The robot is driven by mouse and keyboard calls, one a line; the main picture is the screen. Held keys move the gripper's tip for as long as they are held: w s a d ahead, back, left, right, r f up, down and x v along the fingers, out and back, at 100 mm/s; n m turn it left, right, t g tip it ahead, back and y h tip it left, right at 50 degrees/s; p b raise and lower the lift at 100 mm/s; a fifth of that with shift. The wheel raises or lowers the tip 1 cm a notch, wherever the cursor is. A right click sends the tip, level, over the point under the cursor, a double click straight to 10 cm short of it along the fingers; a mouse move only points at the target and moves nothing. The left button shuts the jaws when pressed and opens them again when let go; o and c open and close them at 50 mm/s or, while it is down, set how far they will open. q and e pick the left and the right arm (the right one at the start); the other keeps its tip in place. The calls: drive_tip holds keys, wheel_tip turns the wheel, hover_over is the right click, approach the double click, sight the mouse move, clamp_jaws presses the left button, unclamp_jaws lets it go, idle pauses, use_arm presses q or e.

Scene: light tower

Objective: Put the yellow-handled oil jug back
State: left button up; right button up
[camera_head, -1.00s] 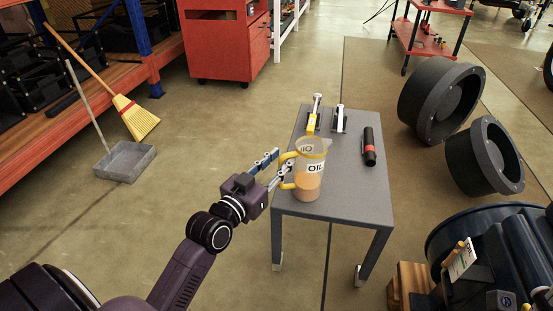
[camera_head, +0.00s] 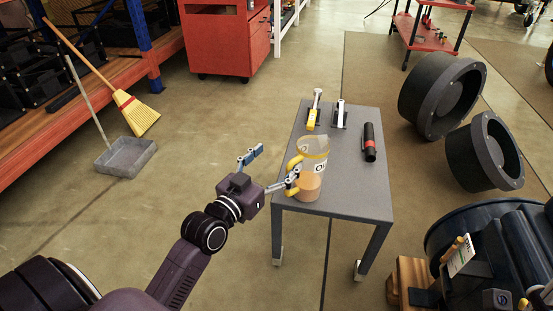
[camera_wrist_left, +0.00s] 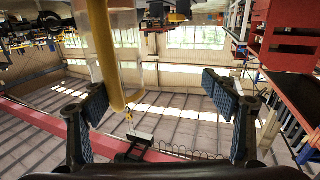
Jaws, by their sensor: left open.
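The oil jug (camera_head: 312,183) is clear with amber liquid and a yellow handle (camera_head: 294,163). It stands upright on the grey table (camera_head: 345,195), near its left front edge. My left gripper (camera_head: 278,163) is open to the left of the jug. One finger is close by the handle and overlaps it in the head view; I cannot tell whether they touch. In the left wrist view the yellow handle (camera_wrist_left: 105,55) shows near the left finger of my open gripper (camera_wrist_left: 160,98), with free space between the fingers. My right gripper is not in view.
A yellow-and-white tool (camera_head: 313,112), a second small tool (camera_head: 340,117) and a black flashlight (camera_head: 369,142) lie behind the jug on the table. Large black round parts (camera_head: 485,153) stand to the right. A dustpan (camera_head: 125,157) sits on the floor at left. The table's front middle is clear.

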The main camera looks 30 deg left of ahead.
use_arm(q)
drive_tip(key=o, duration=0.4)
drive_tip(key=shift+o, duration=0.2)
drive_tip(key=s+a, duration=0.1)
drive_tip(key=s, duration=1.1)
